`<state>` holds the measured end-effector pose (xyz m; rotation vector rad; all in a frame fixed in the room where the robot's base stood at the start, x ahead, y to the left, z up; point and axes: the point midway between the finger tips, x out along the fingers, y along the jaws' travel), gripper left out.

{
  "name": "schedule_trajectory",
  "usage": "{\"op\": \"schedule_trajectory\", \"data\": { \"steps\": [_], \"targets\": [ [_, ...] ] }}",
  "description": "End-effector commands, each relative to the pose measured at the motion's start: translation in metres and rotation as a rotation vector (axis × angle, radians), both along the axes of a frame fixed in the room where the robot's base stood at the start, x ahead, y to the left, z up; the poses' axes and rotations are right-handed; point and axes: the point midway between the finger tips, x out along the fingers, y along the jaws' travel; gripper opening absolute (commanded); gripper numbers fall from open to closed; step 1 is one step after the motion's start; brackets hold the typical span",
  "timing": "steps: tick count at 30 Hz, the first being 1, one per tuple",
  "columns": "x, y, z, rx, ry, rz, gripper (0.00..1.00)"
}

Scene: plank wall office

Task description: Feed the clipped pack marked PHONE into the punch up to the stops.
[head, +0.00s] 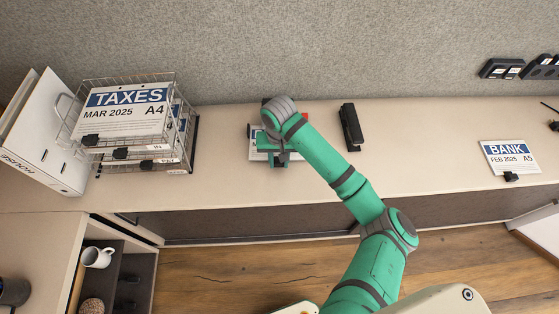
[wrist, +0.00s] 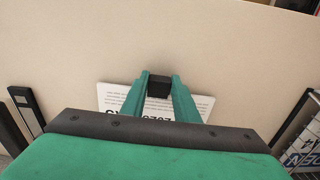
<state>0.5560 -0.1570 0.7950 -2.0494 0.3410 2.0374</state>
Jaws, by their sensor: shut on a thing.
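My gripper (head: 279,158) is over the desk, left of the middle in the head view. In the wrist view its fingers (wrist: 159,90) are shut on a black clip (wrist: 159,88) at the edge of a white pack (wrist: 202,105). That pack shows upside down, with "2025" partly readable and its title hidden by my gripper. In the head view only a strip of the pack (head: 256,154) shows beside my wrist, so I cannot read PHONE. I cannot make out the punch for certain; a small red part (head: 304,116) and a dark part (head: 266,101) show around my wrist.
A wire rack (head: 175,80) with TAXES and other clipped packs stands at the left, beside a white file box (head: 40,130). A long black stapler-like tool (head: 351,127) lies right of my arm. A BANK pack (head: 510,158) lies far right. Desk between these is clear.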

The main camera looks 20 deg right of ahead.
Motion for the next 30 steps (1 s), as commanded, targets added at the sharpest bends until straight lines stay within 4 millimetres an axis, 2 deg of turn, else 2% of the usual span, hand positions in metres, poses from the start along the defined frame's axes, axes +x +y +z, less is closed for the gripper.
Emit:
{"op": "schedule_trajectory", "data": {
  "steps": [14, 15, 18, 26, 30],
  "targets": [
    [0.0006, -0.0006, 0.0004, -0.001, -0.002, -0.001, 0.00],
    [0.0006, -0.0006, 0.0004, -0.001, -0.002, -0.001, 0.30],
    [0.0006, -0.0007, 0.0003, -0.001, -0.002, -0.001, 0.49],
    [0.0003, -0.0003, 0.0003, 0.000, 0.000, 0.000, 0.49],
    [0.0008, -0.0001, 0.0076, 0.000, -0.002, 0.000, 0.49]
  ]
}}
